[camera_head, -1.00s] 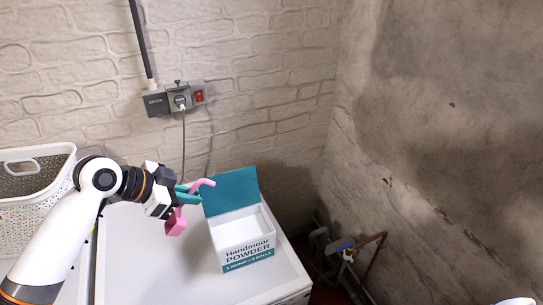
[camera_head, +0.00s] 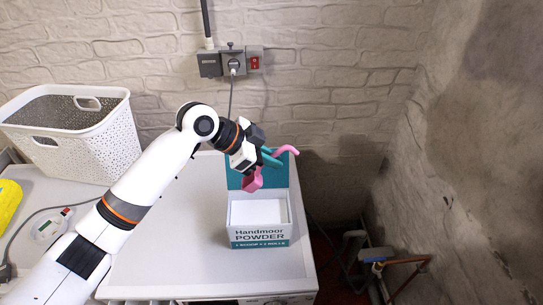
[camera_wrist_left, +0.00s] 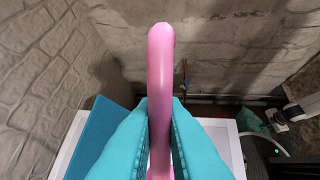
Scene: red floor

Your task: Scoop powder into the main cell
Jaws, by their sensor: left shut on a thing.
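A white and teal powder box (camera_head: 259,219) stands upright on the white machine top, with its teal lid raised at the back. White powder (camera_head: 256,211) shows inside it. My left gripper (camera_head: 270,160) is shut on the pink scoop (camera_head: 253,180), above the back left part of the box and in front of the lid. The scoop's cup hangs below the fingers and its hooked handle sticks out to the right. In the left wrist view the pink handle (camera_wrist_left: 160,70) stands between the teal fingers (camera_wrist_left: 150,130). The main cell is not clearly seen. My right gripper is not in view.
A white perforated basket (camera_head: 85,140) stands at the left. A yellow object (camera_head: 8,203) and a small white device (camera_head: 50,226) lie at the far left. A wall socket (camera_head: 231,63) with a cable is behind. Pipes (camera_head: 378,262) stand right of the machine.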

